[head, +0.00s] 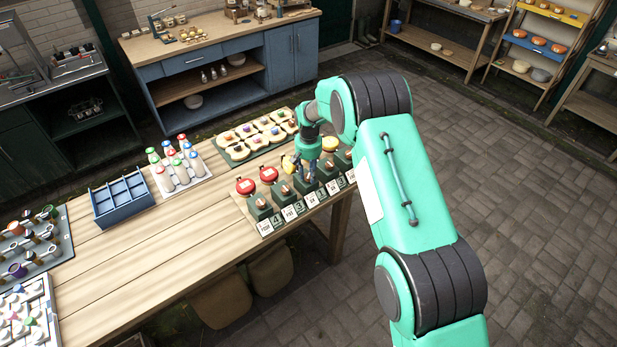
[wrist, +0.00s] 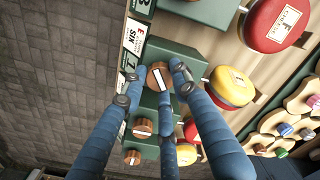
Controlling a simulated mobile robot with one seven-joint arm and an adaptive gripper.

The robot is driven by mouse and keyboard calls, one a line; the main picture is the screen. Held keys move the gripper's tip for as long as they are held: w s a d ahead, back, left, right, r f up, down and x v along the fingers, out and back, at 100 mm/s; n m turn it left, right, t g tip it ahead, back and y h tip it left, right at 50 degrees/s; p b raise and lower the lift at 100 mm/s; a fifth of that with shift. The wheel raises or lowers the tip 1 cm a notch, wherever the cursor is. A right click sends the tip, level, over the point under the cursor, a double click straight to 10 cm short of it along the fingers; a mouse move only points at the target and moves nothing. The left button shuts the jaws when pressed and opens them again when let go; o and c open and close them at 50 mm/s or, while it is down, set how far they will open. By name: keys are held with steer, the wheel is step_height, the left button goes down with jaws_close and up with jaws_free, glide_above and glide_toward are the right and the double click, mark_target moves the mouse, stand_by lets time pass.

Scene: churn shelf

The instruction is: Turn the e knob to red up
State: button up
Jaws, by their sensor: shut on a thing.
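My gripper (wrist: 150,84) is closed around a round wooden knob (wrist: 157,73) with a white line on its face. The line runs roughly up and down in the wrist view, slightly tilted. The knob sits on a dark green box (wrist: 185,62). A white card (wrist: 132,36) reading something like "SIX" is beside that box. A round yellow-and-red dial (wrist: 231,88) is joined to the box's right side. In the head view my gripper (head: 307,182) is down over the middle of the row of boxes and hides the knob.
More wooden knobs on green boxes (wrist: 143,127) line up on both sides, close to my fingers. A red dial (wrist: 276,22) is nearby. A tray of colored pieces (head: 262,134) stands behind the row. A blue crate (head: 122,199) and bottles stand left. Bare wood lies between.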

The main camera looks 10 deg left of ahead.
mark_target(308, 175)
steer(key=n+b, duration=0.2)
steer(key=n, duration=0.3)
steer(key=shift+n, duration=0.3)
steer(key=n+b, duration=0.1)
steer(key=n, duration=0.4)
steer(key=o, duration=1.1)
steer(key=shift+o, duration=0.2)
steer(key=shift+r, duration=0.15)
step_height(308, 175, up, 12)
stand_by(0.3)
